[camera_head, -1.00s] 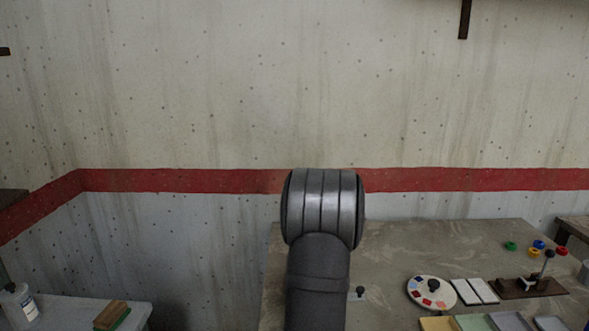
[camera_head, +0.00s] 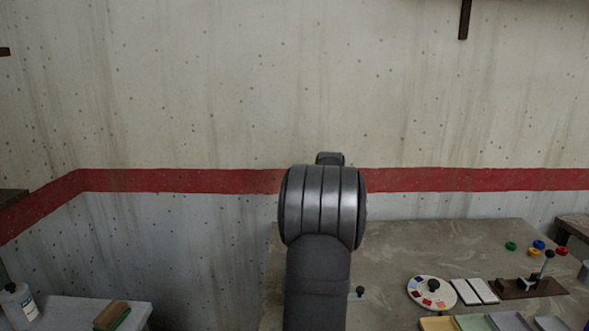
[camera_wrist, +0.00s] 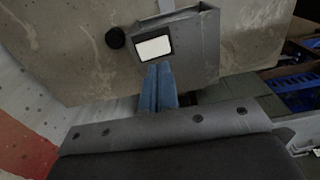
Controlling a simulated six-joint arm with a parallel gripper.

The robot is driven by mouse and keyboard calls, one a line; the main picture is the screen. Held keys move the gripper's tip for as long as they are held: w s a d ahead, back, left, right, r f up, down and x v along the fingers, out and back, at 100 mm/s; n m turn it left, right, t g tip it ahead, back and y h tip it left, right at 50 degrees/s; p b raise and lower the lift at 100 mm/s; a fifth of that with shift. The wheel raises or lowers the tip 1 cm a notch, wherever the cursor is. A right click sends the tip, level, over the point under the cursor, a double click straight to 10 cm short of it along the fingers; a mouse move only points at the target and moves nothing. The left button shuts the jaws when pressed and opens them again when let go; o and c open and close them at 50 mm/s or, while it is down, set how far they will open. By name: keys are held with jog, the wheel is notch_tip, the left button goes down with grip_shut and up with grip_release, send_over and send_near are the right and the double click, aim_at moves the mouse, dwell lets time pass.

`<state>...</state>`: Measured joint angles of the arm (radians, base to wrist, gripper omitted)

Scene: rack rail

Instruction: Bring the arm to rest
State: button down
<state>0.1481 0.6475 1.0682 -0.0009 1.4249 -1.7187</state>
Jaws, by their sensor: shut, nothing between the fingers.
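My gripper (camera_wrist: 157,88) shows in the wrist view with its two blue fingers together and nothing between them. The fingers point toward a grey box-like holder (camera_wrist: 207,45) with a white panel (camera_wrist: 153,48) on its face. I cannot tell whether the fingertips touch it. In the head view my arm stands upright at the middle, and its bulk hides my gripper.
A round black knob (camera_wrist: 115,38) sits beside the holder. Blue bins (camera_wrist: 298,92) lie at the right of the wrist view. The table (camera_head: 420,245) carries a palette disc (camera_head: 432,292), white tiles (camera_head: 474,291) and a dark stand (camera_head: 528,287) at the right. A side table (camera_head: 75,312) stands left.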

jog(key=shift+w+d+r+m, duration=0.15)
jog(key=shift+d+r+m, duration=0.1)
jog(key=shift+d+m, duration=0.25)
jog(key=shift+w+d+r+m, duration=0.1)
jog(key=shift+d+r+m, duration=0.15)
jog(key=shift+d, duration=0.3)
jog(key=shift+w+d+r+m, duration=0.15)
jog(key=shift+d+r+m, duration=0.05)
jog(key=shift+d+m, duration=0.3)
jog(key=a+f, duration=0.1)
jog(key=f, duration=0.1)
jog(key=a+f+n, duration=0.1)
jog(key=f, duration=0.2)
jog(key=s+a+f+n, duration=0.1)
jog(key=f, duration=0.1)
jog(key=shift+a+f+n, duration=0.1)
jog(key=shift+f+n, duration=0.15)
jog(key=shift+f, duration=0.1)
notch_tip(320, 180, up, 6)
jog(key=shift+w+r, duration=0.1)
